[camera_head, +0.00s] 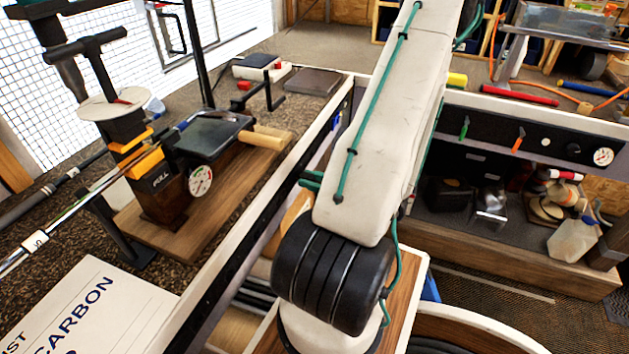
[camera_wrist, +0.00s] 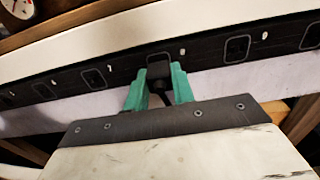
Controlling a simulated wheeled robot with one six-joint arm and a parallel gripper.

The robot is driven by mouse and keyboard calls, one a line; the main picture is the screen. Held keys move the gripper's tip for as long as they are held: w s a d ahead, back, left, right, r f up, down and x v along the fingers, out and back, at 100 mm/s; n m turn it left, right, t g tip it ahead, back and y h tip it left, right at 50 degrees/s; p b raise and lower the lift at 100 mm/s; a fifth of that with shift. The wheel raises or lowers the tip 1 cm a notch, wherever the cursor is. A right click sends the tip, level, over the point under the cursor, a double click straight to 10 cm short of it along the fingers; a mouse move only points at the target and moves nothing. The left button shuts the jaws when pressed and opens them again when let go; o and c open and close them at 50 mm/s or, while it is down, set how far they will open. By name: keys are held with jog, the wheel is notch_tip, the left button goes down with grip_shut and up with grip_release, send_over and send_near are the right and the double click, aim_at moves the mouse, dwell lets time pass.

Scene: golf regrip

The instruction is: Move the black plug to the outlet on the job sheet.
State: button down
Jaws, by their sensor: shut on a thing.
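In the wrist view, the teal fingers of my gripper (camera_wrist: 158,92) are shut on the black plug (camera_wrist: 158,70). The plug is up against a dark outlet strip (camera_wrist: 208,58), over one outlet position. I cannot tell whether it is seated in the outlet or just touching its face. Outlets show on both sides, one to the left (camera_wrist: 93,78) and one to the right (camera_wrist: 237,48), with small pale marks too blurred to read. In the head view, the job sheet (camera_head: 105,312) lies at lower left, cut off, with "CARBON" readable. The gripper and plug are hidden there.
A regripping stand with a gauge (camera_head: 201,180) and a clamped club shaft (camera_head: 62,222) is on the left bench. A shelf unit (camera_head: 515,240) with a dark panel stands at right. A pale bench edge (camera_wrist: 190,22) runs above the strip.

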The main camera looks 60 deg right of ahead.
jog(key=shift+w, duration=0.45)
jog(key=c, duration=1.1)
grip_release()
jog(key=s, duration=0.7)
jog(key=shift+s+d, duration=0.3)
jog(key=shift+s, duration=0.1)
